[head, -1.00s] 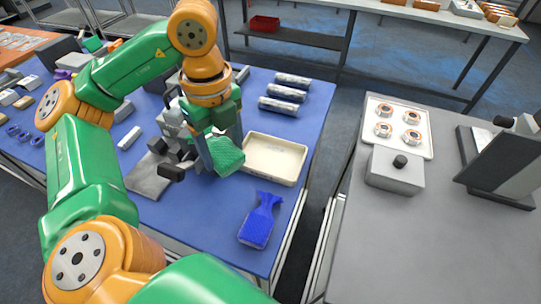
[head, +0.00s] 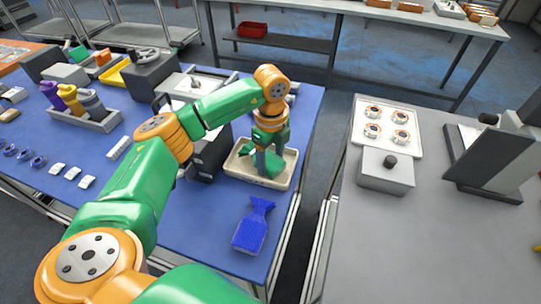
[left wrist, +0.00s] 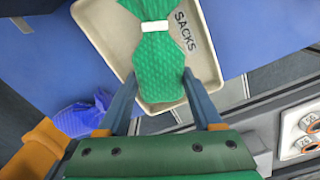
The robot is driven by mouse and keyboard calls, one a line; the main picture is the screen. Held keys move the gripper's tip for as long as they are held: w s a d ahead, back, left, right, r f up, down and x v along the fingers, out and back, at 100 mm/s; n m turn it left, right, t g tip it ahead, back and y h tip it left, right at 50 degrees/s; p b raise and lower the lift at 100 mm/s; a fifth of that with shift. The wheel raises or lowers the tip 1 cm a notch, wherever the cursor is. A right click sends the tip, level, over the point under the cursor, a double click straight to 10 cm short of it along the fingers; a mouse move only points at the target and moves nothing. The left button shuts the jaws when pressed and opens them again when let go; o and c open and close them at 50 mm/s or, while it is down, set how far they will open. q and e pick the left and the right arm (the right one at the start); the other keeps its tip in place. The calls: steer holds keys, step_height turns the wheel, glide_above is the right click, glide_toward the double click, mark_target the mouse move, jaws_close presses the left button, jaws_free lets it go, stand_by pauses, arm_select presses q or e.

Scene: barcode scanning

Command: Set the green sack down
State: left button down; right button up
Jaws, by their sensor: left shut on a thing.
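My left gripper (head: 264,160) is shut on the green sack (head: 270,167), over the cream tray (head: 289,166). In the left wrist view the sack (left wrist: 158,74) sits between the two fingers, with a white band around its narrow part. There it lies within the outline of the tray (left wrist: 207,62), which is lettered SACKS. Whether the sack touches the tray floor I cannot tell. In the head view the gripper and wrist hide part of the sack. My right gripper is not in view.
A blue sack (head: 252,226) lies on the blue table in front of the tray. A dark box-shaped device (head: 208,155) stands just left of the tray. A grey bin with several bottles (head: 92,118) is further left. A grey table (head: 400,245) stands to the right across a gap.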

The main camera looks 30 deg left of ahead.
mark_target(271, 161)
arm_select(q)
steer(key=shift+f, duration=0.25)
steer(key=shift+f, duration=0.15)
steer(key=shift+c, duration=1.7)
jaws_free()
steer(key=shift+r, duration=0.3)
step_height(271, 161, up, 7)
steer(key=shift+r+b, duration=0.1)
steer(key=shift+b, duration=0.95)
steer(key=shift+r+p, duration=0.7)
steer(key=shift+r, duration=1.6)
